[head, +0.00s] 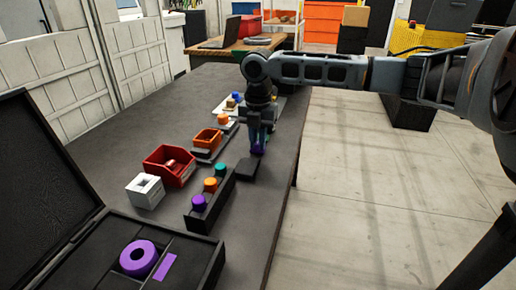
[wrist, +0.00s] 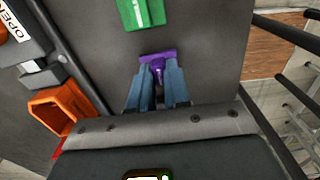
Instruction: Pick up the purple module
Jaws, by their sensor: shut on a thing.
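The purple module (head: 257,149) is at the tips of my gripper (head: 259,138), above or on the grey table toward its right edge. In the wrist view the purple module (wrist: 158,56) shows as a small flared piece between the ends of the two blue-grey fingers of my gripper (wrist: 158,70). The fingers are shut on it and hide its lower part. I cannot tell whether it touches the table.
A green block (wrist: 141,12) lies just beyond the fingertips. A dark rack (head: 212,203) with round coloured pieces, a red bin (head: 170,165), an orange bin (head: 207,140) and a white box (head: 145,191) stand left. An open black case (head: 205,262) holds a purple ring (head: 138,258).

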